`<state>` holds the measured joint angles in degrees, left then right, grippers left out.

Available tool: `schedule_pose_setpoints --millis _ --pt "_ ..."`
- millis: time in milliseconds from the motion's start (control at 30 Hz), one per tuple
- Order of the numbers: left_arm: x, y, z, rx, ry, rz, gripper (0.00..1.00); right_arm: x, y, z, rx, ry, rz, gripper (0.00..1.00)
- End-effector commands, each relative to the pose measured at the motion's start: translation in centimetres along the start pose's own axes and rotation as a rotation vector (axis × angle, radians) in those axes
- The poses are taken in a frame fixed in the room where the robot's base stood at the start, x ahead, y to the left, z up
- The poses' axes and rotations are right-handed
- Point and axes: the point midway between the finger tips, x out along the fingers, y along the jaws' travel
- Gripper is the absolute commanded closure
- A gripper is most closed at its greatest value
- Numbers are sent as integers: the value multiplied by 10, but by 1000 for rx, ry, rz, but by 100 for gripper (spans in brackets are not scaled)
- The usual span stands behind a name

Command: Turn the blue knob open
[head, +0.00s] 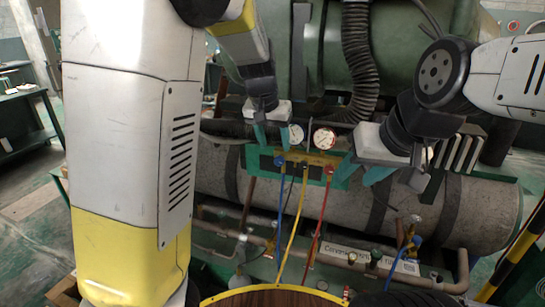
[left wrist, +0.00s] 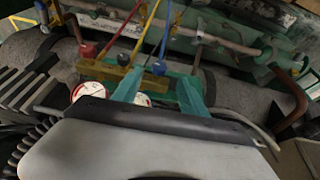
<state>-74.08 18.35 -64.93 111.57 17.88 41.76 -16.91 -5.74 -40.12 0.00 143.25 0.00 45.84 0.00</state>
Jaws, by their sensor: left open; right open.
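The gauge manifold (head: 304,158) is a brass-coloured bar on a green plate with two round white dials. A small blue knob (head: 281,161) sits at its left end, above the blue hose. A dark knob (head: 304,165) and a red knob (head: 329,169) sit beside it. My left gripper (head: 272,146) is open just above the blue end. My right gripper (head: 358,178) is open and empty, right of the manifold.
Blue, yellow and red hoses (head: 322,215) hang below the manifold. A large grey tank (head: 460,215) lies behind, with pipes in front. Another blue fitting (head: 416,241) is at the lower right. A round wooden top (head: 275,298) is at the bottom. A black corrugated hose (head: 357,60) hangs above.

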Motion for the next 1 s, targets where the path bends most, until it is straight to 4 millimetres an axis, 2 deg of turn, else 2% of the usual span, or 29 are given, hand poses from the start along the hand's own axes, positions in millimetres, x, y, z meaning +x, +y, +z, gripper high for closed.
schedule_pose_setpoints --millis 167,600,767,1000 --pt "4 4 -9 22 15 -29 50 0 0 0 0 0 0 55" --pt "68 2 -9 20 14 -28 50 0 0 0 0 0 0 55" --pt "76 2 -9 21 14 -26 50 0 0 0 0 0 0 55" --pt "77 2 -9 21 15 -25 50 0 0 0 0 0 0 55"
